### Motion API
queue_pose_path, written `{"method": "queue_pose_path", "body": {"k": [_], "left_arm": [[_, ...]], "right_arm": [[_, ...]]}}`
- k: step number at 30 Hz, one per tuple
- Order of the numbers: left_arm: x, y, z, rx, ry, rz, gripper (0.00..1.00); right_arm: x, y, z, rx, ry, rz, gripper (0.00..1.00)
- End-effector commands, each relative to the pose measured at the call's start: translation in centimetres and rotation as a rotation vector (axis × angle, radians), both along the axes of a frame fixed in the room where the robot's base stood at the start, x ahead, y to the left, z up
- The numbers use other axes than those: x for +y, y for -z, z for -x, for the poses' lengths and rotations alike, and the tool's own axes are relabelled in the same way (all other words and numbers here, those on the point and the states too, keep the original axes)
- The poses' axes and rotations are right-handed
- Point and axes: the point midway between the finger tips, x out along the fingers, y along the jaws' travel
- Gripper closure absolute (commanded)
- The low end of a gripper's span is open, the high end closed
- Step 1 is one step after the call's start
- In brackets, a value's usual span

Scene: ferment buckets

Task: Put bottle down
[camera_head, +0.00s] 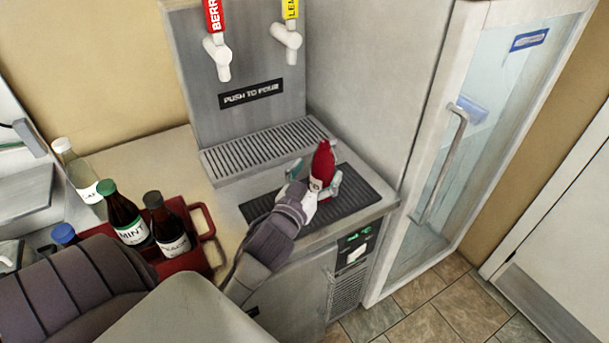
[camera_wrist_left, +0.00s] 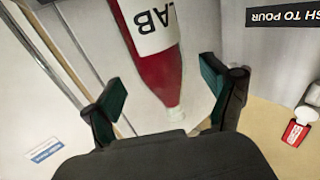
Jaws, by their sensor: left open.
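A red bottle (camera_head: 322,164) with a white label stands on the dark ribbed mat (camera_head: 352,203) at the front of the drink dispenser. My left gripper (camera_head: 313,181) is open, with one finger to each side of the bottle. In the left wrist view the bottle (camera_wrist_left: 158,65) appears upside down, its narrow end pointing toward the palm. There the open fingers of the left gripper (camera_wrist_left: 164,98) show gaps on both sides of it. The bottle's base is partly hidden by the gripper in the head view. My right gripper is not in view.
A red carrier (camera_head: 208,222) with dark bottles, one labelled MINT (camera_head: 125,220), stands on the counter at left. A pale bottle (camera_head: 76,172) stands behind it. The dispenser's drip grate (camera_head: 265,145) and taps rise behind the mat. A glass-door fridge (camera_head: 470,130) is at right.

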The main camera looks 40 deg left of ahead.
Motion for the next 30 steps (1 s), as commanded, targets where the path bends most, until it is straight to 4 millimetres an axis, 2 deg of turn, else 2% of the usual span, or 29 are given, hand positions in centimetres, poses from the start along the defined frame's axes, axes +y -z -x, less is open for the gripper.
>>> {"method": "queue_pose_path", "body": {"k": [1,6,12,18,30], "left_arm": [[-0.3,0.4,1.3,0.003,0.000,0.003,0.15],[-1.1,0.4,5.0,0.003,0.000,0.003,0.15],[-1.7,0.3,7.9,0.002,0.000,0.001,0.15],[-1.9,0.1,9.0,0.000,-0.001,-0.001,0.15],[-1.9,0.0,9.0,0.000,0.000,-0.001,0.15]], "right_arm": [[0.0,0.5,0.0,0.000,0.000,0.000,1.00],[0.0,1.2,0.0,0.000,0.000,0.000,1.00],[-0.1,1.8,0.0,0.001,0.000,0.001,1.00],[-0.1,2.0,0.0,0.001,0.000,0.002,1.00],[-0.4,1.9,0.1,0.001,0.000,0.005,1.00]]}}
